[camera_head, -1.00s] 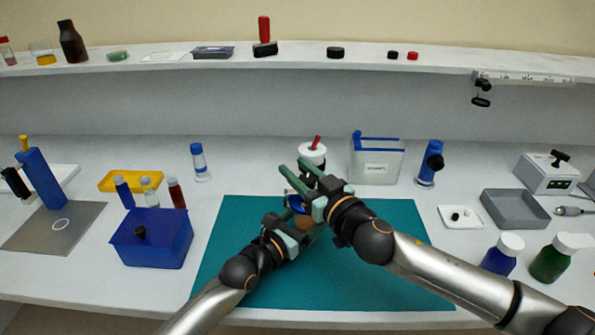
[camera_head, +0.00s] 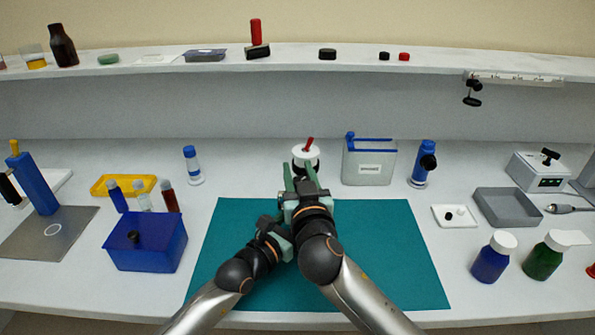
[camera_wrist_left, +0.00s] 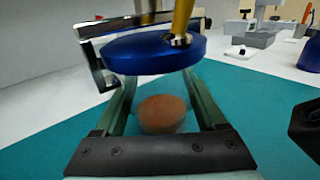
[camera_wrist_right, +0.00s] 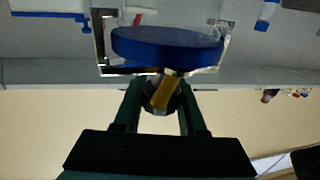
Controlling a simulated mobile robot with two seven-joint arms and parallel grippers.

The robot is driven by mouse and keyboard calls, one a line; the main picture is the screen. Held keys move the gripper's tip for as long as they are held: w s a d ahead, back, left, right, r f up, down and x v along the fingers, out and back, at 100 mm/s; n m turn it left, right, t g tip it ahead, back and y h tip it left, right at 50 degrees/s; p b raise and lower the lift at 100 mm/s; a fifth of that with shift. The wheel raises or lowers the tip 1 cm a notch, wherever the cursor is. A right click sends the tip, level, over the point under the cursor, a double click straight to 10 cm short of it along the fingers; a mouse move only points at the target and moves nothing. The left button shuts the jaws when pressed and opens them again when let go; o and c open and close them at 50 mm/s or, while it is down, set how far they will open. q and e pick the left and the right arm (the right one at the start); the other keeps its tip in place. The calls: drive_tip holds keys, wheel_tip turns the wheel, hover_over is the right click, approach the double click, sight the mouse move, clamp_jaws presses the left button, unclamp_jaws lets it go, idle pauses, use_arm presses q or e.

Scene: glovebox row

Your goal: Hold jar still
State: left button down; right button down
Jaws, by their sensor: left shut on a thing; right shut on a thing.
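The jar (camera_wrist_left: 160,113) is clear with brown contents and stands upright over the teal mat, between the two green fingers of my left gripper (camera_wrist_left: 158,95), which is shut on it. Its blue lid (camera_wrist_left: 150,53) is on top; the lid also shows in the right wrist view (camera_wrist_right: 165,46). A tool with a metal frame (camera_wrist_left: 97,62) around the lid has a yellow handle (camera_wrist_right: 163,93). My right gripper (camera_head: 299,178) is shut on this handle. In the head view my right gripper hides the jar and most of my left fingers.
The teal mat (camera_head: 390,250) is otherwise clear. A white-topped container (camera_head: 306,158) stands just beyond my right fingertips. A blue box (camera_head: 147,245) is left of the mat; blue (camera_head: 490,258) and green (camera_head: 543,257) bottles are to the right.

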drive_tip(key=shift+c, duration=2.3)
unclamp_jaws()
drive_tip(key=shift+s, duration=0.1)
drive_tip(key=s+d, duration=0.1)
drive_tip(key=s, duration=0.6)
drive_tip(key=shift+s+d, duration=0.1)
